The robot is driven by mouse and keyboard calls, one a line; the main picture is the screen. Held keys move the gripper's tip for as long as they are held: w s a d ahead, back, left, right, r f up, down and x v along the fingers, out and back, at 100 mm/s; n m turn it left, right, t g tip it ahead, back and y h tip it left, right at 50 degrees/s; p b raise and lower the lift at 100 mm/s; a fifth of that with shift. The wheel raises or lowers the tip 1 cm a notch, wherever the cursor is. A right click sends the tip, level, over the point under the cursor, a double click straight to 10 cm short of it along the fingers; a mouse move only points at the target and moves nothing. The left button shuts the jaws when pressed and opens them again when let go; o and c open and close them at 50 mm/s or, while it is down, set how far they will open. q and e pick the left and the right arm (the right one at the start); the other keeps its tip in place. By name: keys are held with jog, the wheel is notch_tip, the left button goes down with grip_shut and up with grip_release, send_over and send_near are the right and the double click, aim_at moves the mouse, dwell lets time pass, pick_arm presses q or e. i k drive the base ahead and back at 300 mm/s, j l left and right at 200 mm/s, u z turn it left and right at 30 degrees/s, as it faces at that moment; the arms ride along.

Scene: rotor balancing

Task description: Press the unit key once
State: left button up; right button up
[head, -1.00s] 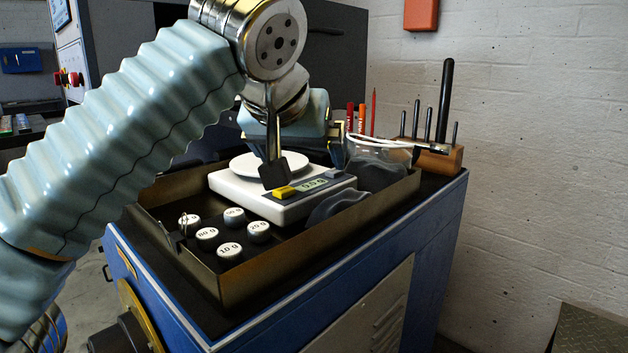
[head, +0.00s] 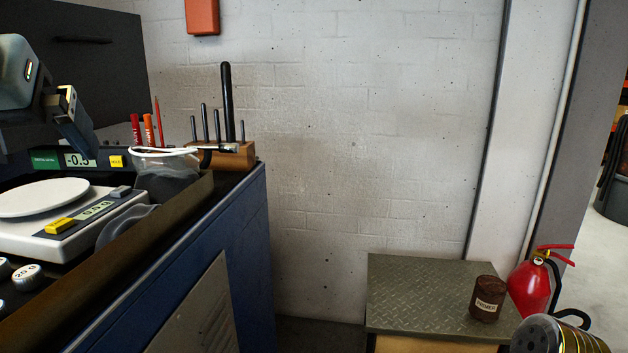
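The white scale (head: 30,236) stands at the left edge of the head view with a round white pan (head: 45,197) on top. Its front strip carries a yellow key (head: 60,226), a lit display (head: 96,210) and a grey key (head: 121,191). The lettering on the keys is too small to read, so I cannot tell which is the unit key. Nothing touches either key.
A second display (head: 77,160) stands behind the scale. A wooden block (head: 232,155) with upright rods and a clear bag (head: 165,172) are near the blue cabinet's (head: 235,240) far corner. Right are a metal-topped stand (head: 415,290), a brown tin (head: 487,298) and a fire extinguisher (head: 530,287).

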aim_at(122, 191)
jog(key=k+l, duration=0.3)
jog(key=l, duration=0.2)
jog(key=k+l, duration=0.35)
jog(key=l, duration=0.15)
